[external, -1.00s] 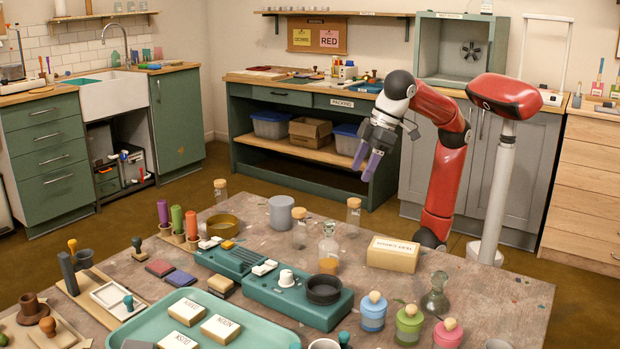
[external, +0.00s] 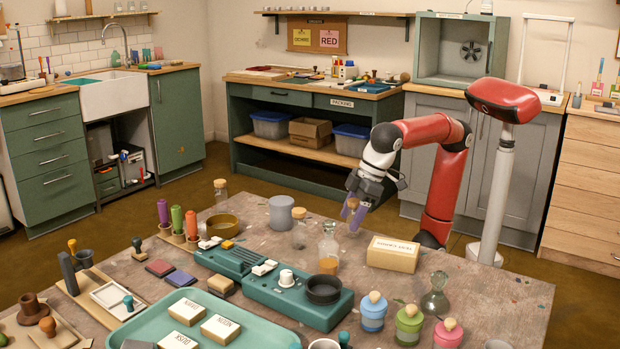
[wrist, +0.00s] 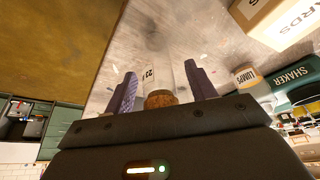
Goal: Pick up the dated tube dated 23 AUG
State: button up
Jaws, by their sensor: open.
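A corked glass tube stands at the far edge of the table, its cork (wrist: 161,98) between my fingers in the wrist view. Its white label (wrist: 148,76) shows a date starting with 2; the rest is hard to read. My gripper (external: 354,214) points down with its purple fingers (wrist: 160,88) open, one on each side of the tube, with gaps beside the cork. Two other corked tubes stand to the left in the external view, one nearby (external: 299,234) and one farther left (external: 220,190); their labels are not legible.
A cream card box (external: 393,254) stands just right of the tube. A teal shaker (external: 300,300) and tray (external: 215,332) lie nearer the camera.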

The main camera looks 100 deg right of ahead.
jog(key=shift+f, duration=0.1)
jog(key=c, duration=1.1)
jog(key=shift+o, duration=0.2)
